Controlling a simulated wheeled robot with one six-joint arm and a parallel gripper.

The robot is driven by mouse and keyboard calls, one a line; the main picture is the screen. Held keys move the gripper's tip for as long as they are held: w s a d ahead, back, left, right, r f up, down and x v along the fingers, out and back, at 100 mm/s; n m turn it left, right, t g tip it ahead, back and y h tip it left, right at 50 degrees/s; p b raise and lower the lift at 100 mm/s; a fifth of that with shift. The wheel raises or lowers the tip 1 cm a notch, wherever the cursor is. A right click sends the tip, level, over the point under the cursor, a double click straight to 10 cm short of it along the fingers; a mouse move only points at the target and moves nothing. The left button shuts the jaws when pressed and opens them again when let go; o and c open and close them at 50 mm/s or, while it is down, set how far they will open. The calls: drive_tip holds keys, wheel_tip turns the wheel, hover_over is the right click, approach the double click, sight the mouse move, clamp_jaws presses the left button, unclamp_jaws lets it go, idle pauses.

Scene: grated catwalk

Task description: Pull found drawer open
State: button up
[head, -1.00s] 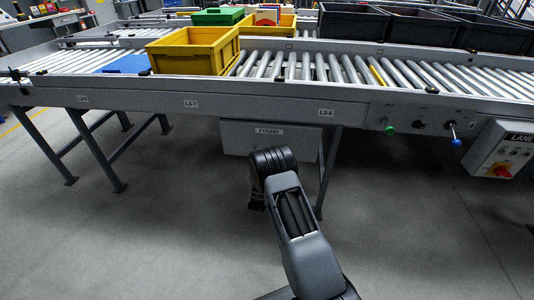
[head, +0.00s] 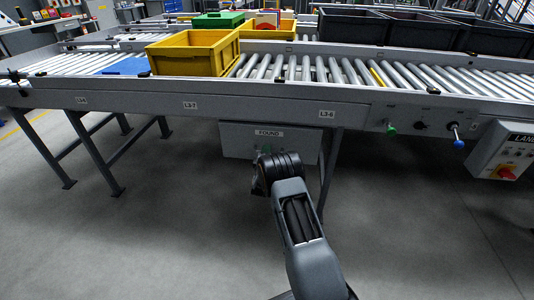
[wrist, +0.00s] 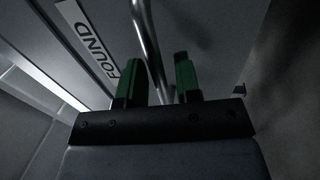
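The found drawer (head: 235,140) is a grey box front with a white FOUND label, slung under the conveyor between the frame legs. It looks closed in the head view. In the wrist view its FOUND label (wrist: 88,38) is at upper left, and a metal bar handle (wrist: 148,45) runs down between my fingers. My gripper (wrist: 157,80) has two green-padded fingers standing apart, one on each side of the bar. I see a gap between the bar and the right finger; the bar's lower end passes close to the left finger.
The roller conveyor (head: 300,95) runs above the drawer, with a yellow crate (head: 190,55) on it. A support leg (head: 329,165) stands just right of the drawer. A control box (head: 500,150) with a red knob hangs at right. The floor in front is clear.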

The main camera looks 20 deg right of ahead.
clamp_jaws()
idle(0.3)
